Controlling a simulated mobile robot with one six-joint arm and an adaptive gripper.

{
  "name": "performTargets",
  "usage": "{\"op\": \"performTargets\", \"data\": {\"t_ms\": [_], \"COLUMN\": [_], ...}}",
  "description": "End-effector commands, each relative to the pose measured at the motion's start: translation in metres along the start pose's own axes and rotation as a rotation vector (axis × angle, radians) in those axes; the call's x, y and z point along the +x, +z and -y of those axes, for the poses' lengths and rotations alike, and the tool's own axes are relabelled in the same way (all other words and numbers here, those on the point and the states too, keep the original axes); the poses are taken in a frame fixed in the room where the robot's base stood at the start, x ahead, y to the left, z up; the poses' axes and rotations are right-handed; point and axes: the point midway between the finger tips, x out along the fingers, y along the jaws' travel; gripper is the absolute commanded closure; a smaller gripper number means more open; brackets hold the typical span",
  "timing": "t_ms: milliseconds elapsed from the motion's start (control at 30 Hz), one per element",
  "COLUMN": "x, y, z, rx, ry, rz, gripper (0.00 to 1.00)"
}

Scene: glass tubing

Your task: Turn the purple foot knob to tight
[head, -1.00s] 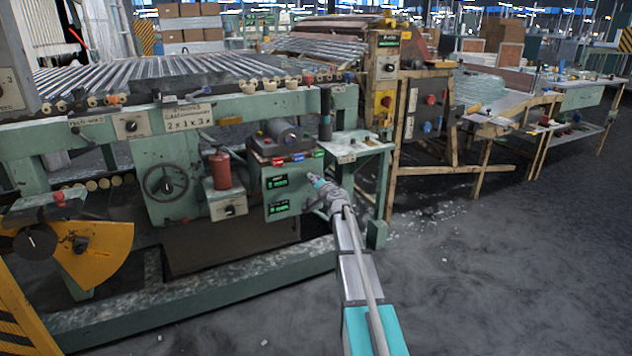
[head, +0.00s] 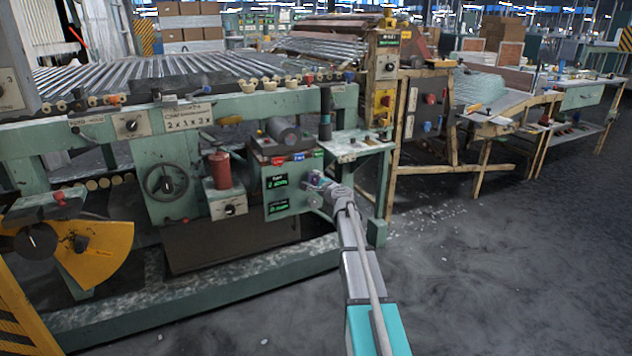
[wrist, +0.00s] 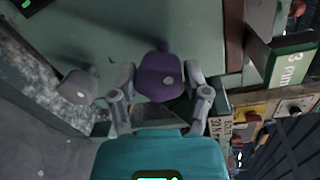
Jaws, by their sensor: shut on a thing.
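The purple foot knob (wrist: 161,78) sits on a green machine panel, between the two fingers of my gripper (wrist: 160,84) in the wrist view. My gripper is shut on the knob, with a finger at each side. The knob has a small pale dot on its face and a narrow tip pointing up in that view. In the head view my gripper (head: 314,180) reaches the right side of the green control box, and a bit of purple shows there.
A grey knob (wrist: 77,86) stands left of the purple one in the wrist view. A green label plate (wrist: 290,68) is at right. In the head view, a red cylinder (head: 219,170) and a handwheel (head: 166,182) are left of the box.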

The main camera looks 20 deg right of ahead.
Motion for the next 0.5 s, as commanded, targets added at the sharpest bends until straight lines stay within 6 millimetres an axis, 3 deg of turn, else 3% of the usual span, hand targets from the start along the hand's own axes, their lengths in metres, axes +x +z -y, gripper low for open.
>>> {"op": "performTargets", "data": {"t_ms": [500], "x": [0.0010], "y": [-0.0013], "z": [0.0004], "rx": [0.412], "ry": [-0.004], "rz": [0.035], "gripper": [0.86]}}
